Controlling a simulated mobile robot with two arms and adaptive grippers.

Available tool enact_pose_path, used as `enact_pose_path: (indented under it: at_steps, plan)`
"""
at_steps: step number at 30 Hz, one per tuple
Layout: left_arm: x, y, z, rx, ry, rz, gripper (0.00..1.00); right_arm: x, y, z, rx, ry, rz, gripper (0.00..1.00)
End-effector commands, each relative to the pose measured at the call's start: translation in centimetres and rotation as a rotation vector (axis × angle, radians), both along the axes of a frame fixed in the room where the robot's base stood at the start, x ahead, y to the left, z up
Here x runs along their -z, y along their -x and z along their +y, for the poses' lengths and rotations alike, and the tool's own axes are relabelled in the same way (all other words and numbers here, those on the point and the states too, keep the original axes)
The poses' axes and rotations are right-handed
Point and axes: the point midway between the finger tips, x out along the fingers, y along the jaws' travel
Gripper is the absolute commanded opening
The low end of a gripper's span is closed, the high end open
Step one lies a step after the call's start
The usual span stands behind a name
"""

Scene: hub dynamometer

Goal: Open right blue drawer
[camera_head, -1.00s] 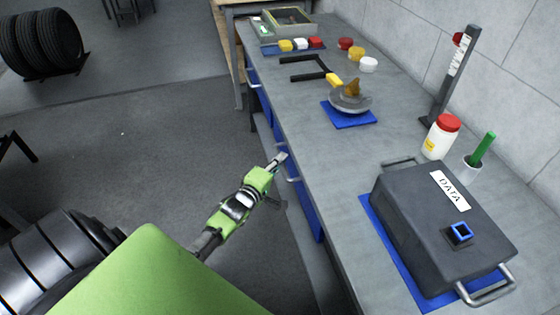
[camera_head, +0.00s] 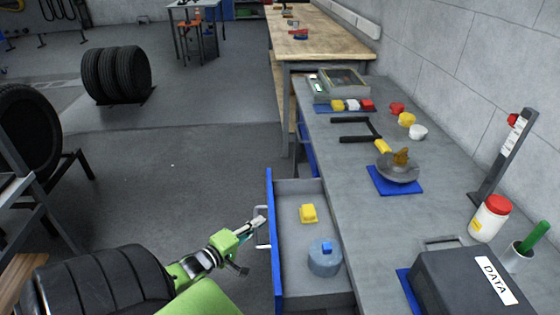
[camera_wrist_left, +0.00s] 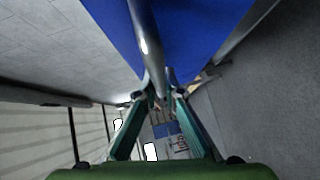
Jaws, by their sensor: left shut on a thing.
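The blue-fronted drawer (camera_head: 271,236) stands pulled out from the grey workbench in the head view. Inside it lie a yellow block (camera_head: 308,213) and a grey-blue round thing (camera_head: 325,258) with a small blue block on top. My left gripper (camera_head: 258,222) is at the drawer's metal handle (camera_head: 262,240), on the outer side of the front. In the left wrist view the fingers (camera_wrist_left: 160,88) are shut on the handle bar (camera_wrist_left: 146,45), with the blue front (camera_wrist_left: 190,35) behind it. My right gripper is not in view.
The bench top (camera_head: 340,190) carries a dark DATA case (camera_head: 455,280), a white jar with a red lid (camera_head: 490,218) and a blue mat (camera_head: 396,184) with a round part on it. Tyres (camera_head: 117,75) stand on the floor at left. Open floor lies left of the drawer.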

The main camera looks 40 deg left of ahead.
Motion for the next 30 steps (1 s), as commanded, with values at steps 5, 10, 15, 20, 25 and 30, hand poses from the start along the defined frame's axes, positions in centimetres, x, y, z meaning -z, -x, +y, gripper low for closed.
enact_pose_path:
  at_steps: [5, 10, 15, 20, 25, 30]
  plan:
    - [0.2, 2.8, 2.4, -0.002, -0.002, 0.006, 0.0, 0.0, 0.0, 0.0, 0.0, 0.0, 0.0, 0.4]
    - [0.1, 4.4, 3.7, 0.0, -0.002, 0.004, 0.0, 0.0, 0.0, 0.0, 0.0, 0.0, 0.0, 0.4]
    - [0.1, 5.1, 4.4, -0.001, 0.001, 0.002, 0.0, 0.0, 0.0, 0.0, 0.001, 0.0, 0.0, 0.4]
    - [0.1, 5.3, 4.5, 0.0, 0.001, 0.001, 0.0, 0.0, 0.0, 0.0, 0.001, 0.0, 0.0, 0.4]
    - [0.1, 5.3, 4.5, 0.0, 0.001, 0.001, 0.0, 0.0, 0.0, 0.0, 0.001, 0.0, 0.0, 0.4]
    - [0.1, 5.3, 4.5, 0.0, 0.001, 0.001, 0.26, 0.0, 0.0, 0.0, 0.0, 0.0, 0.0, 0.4]
